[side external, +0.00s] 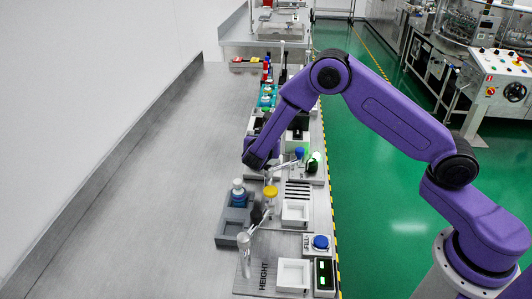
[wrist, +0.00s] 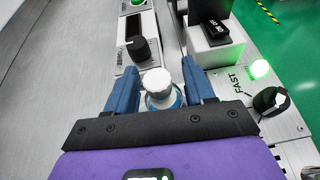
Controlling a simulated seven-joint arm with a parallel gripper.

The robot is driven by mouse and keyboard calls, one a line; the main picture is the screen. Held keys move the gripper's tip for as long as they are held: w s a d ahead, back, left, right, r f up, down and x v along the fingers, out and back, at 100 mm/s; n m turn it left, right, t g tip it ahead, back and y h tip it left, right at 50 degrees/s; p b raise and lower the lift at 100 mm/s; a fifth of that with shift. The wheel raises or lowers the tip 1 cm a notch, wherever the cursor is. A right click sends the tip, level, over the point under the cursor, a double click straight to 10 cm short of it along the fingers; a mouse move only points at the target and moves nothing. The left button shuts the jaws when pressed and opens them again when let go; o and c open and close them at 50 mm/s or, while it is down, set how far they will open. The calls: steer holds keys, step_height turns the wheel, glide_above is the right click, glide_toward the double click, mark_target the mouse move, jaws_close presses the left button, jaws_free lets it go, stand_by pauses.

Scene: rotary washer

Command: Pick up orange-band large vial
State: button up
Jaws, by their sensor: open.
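In the wrist view my gripper (wrist: 160,66) is open. Its two blue fingers stand on either side of a vial (wrist: 158,86) with a white cap and a bluish clear body. I see a gap between each finger and the cap. The lower part of the vial is hidden by the gripper's black mount, and I cannot make out an orange band on it. In the side external view the fingers and this vial are hidden behind my arm's lower end. Another white-capped vial with blue contents (side external: 238,193) stands in a grey holder (side external: 229,227), nearer the camera.
A black knob panel (wrist: 137,52) lies ahead on the left. A white block with a black top (wrist: 212,50) and a lit green lamp (wrist: 259,68) are on the right. A yellow-capped item (side external: 270,192) and white trays (side external: 293,275) stand nearer. The bench's left side is clear.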

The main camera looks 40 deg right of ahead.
steer(key=shift+w+d+f, duration=0.2)
steer(key=shift+w+d, duration=0.1)
steer(key=shift+d, duration=0.05)
jaws_close()
